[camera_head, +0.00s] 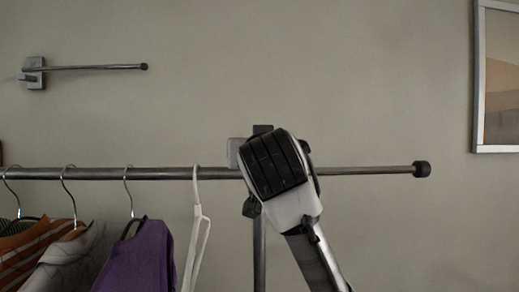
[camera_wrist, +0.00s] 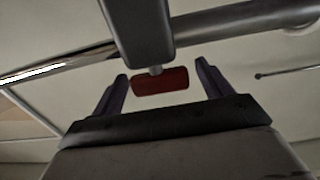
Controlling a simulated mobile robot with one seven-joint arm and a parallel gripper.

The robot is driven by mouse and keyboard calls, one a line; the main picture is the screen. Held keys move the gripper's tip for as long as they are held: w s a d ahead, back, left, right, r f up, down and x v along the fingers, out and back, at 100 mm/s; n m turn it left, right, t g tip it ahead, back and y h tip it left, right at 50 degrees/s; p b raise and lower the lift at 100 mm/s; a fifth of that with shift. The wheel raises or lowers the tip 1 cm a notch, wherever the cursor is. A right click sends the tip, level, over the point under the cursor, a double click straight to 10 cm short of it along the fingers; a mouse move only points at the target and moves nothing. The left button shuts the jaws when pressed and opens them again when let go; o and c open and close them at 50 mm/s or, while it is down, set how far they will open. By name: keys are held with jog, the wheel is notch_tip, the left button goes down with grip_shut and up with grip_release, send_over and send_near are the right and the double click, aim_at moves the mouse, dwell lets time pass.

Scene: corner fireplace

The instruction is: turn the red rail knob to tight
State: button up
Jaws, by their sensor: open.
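The red rail knob (camera_wrist: 160,82) shows in the wrist view as a wide dark-red bar on a short stem, under a grey post (camera_wrist: 138,28). My gripper (camera_wrist: 163,72) is open, with one finger on each side of the knob and a visible gap at both sides. I cannot tell whether the fingers reach fully around it in depth. In the head view my wrist and arm cover the knob, and the fingers are hidden there. The metal clothes rail (camera_head: 365,170) runs across behind my wrist and ends in a black cap.
Several garments, one a purple shirt (camera_head: 140,255), hang at the left. A white hanger (camera_head: 196,235) hangs on the rail close to my arm. A wall bar (camera_head: 95,67) is at the upper left and a framed picture (camera_head: 498,80) at the right. The right side is clear.

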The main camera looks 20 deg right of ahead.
jog(key=b+v, duration=0.5)
jog(key=v, duration=0.8)
jog(key=shift+s, duration=0.4)
jog(key=shift+a, duration=0.1)
